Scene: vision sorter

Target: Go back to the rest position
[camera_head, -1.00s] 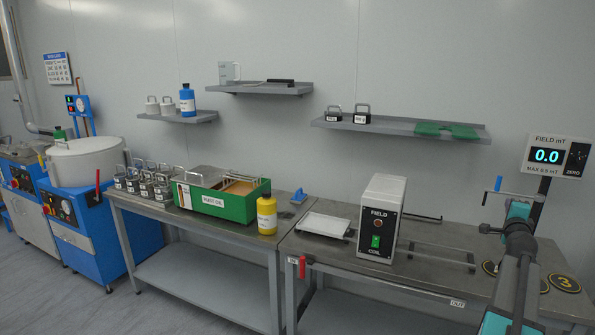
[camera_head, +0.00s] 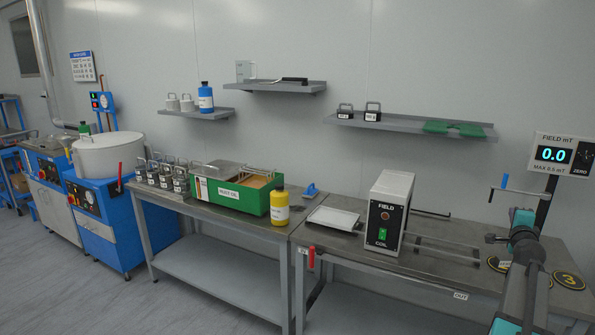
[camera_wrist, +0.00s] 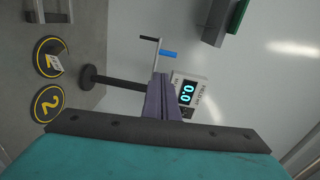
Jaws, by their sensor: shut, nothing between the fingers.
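My gripper (camera_wrist: 162,97) shows in the wrist view as two purple-grey fingers pressed together, empty. It is in front of the pale wall, with the field meter (camera_wrist: 188,92) behind it to the right. In the head view my arm (camera_head: 525,265) reaches up from the bottom right corner over the right end of the bench. The finger ends are too small to make out clearly there. The field meter (camera_head: 553,154) reads 0.0.
The bench carries the grey coil box (camera_head: 388,215), a white plate (camera_head: 333,219), a green tray (camera_head: 238,191), a yellow bottle (camera_head: 280,207) and several handled blocks (camera_head: 166,176). Yellow-ringed number discs (camera_head: 568,280) lie near my arm. A blue-handled crank (camera_wrist: 160,50) stands close to the fingers.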

